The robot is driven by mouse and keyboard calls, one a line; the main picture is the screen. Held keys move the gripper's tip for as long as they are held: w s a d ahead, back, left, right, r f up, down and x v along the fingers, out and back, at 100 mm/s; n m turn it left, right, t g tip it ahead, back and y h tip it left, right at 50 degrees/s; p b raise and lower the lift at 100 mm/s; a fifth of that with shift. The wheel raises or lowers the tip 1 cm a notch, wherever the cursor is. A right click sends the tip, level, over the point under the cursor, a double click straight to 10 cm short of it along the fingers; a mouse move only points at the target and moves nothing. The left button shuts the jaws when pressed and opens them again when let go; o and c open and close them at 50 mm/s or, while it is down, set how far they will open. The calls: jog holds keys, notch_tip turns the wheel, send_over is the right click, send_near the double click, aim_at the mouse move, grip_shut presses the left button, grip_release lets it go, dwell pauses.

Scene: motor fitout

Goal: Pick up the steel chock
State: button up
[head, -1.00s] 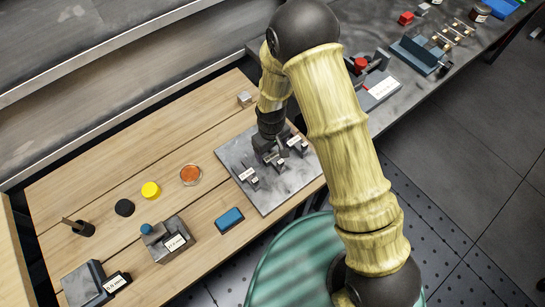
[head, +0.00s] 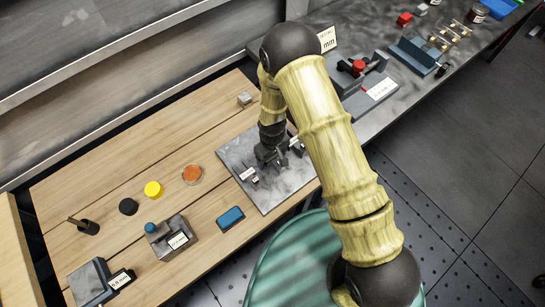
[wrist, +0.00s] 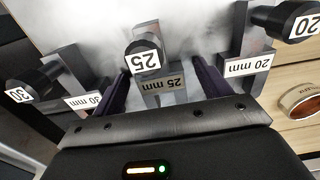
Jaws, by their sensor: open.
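Labelled steel pieces with dark knobs stand on a grey stone plate (head: 262,199). In the wrist view, the piece marked 25 mm (wrist: 163,84) stands between the fingers of my open gripper (wrist: 162,78), with one finger on each side. The 30 mm piece (wrist: 60,72) is to the left and the 20 mm piece (wrist: 245,68) to the right. In the head view, my gripper (head: 270,158) is low over the plate and partly hides these pieces. A small plain grey metal block (head: 244,99) lies apart on the wood. I cannot tell which one is the steel chock.
A blue block (head: 230,217), an orange dish (head: 192,175), a yellow disc (head: 153,189) and a black disc (head: 128,206) lie on the wooden bench. A grey block with a blue knob (head: 172,240) stands nearer. Fixtures (head: 360,85) crowd the dark bench beyond my arm.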

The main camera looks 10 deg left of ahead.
dwell(0.4)
jog(key=c, duration=1.5)
notch_tip(320, 180, up, 10)
jog(key=b, duration=0.2)
jog(key=shift+b, duration=0.35)
